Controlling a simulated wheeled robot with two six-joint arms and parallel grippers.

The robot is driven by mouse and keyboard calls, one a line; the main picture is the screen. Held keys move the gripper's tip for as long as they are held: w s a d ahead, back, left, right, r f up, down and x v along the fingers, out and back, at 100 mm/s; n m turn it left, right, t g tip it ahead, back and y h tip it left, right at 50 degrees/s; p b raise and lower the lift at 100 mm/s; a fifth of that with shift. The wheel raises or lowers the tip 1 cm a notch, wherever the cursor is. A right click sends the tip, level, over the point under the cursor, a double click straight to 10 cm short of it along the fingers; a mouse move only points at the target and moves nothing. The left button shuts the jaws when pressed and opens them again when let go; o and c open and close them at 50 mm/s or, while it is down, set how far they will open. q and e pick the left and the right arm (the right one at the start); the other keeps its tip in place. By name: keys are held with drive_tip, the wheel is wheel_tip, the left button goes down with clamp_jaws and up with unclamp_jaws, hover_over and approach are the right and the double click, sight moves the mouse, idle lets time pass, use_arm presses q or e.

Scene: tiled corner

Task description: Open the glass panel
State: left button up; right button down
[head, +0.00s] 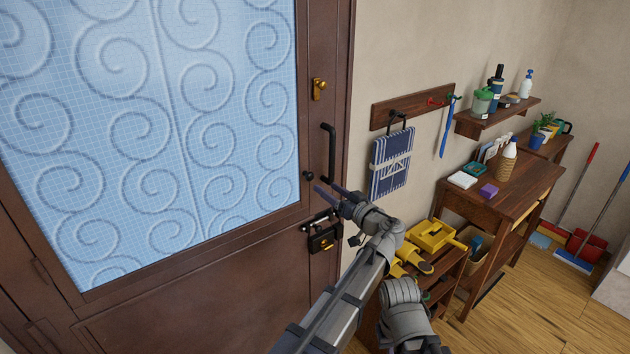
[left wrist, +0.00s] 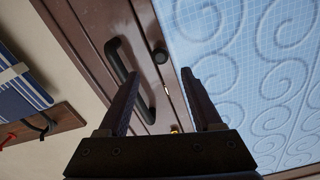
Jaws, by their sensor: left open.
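The glass panel (head: 150,130) is pale blue with raised scrolls, set in a brown wooden door (head: 200,300); it also fills the right of the left wrist view (left wrist: 255,65). A black bar handle (head: 329,155) and a small black knob (head: 308,176) sit along the panel's right side. They also show in the left wrist view, the handle (left wrist: 118,58) left of the knob (left wrist: 160,56). My left gripper (head: 326,191) is open just below the handle and near the knob. Nothing shows between its fingers (left wrist: 160,88); I cannot tell whether they touch anything. My right gripper is out of view.
A brass lock (head: 318,88) is above the handle, and a black and gold latch (head: 322,240) is below my gripper. Right of the door are a hanging blue towel (head: 391,162), a small shelf (head: 497,117) with bottles, and a wooden table (head: 490,195). Brooms lean farther right.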

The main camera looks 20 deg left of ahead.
sight(311, 178)
use_arm(q)
drive_tip(key=x, duration=0.7)
clamp_jaws()
idle(0.5)
idle(0.9)
